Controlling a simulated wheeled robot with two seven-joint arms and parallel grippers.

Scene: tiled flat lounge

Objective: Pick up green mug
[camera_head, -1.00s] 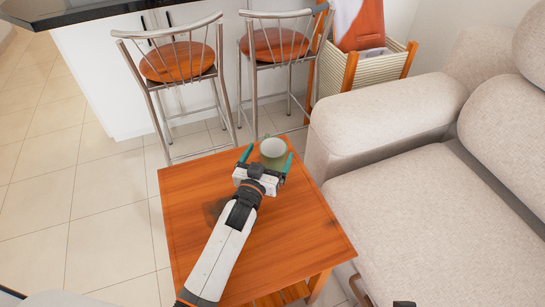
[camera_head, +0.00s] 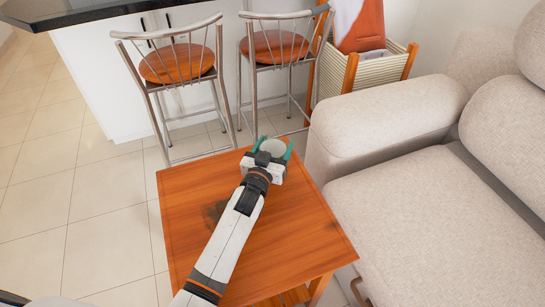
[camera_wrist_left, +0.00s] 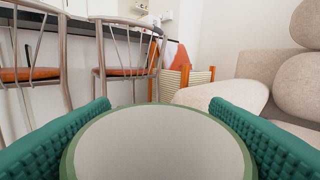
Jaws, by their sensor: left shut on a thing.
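The green mug (camera_head: 277,147) is at the far end of the wooden side table, its pale inside seen from above. My left gripper (camera_head: 274,146) has its green-padded fingers on either side of the mug and is shut on it. In the left wrist view the mug (camera_wrist_left: 160,145) fills the lower middle, between the two pads. The gripper hides much of the mug's body, and I cannot tell whether its base touches the table. My right gripper is not in view.
The side table (camera_head: 295,235) is otherwise bare. A beige sofa (camera_head: 390,190) stands close on its right. Two bar stools (camera_head: 175,62) and a slatted basket (camera_head: 355,75) stand beyond it. Tiled floor (camera_head: 105,200) is free on the left.

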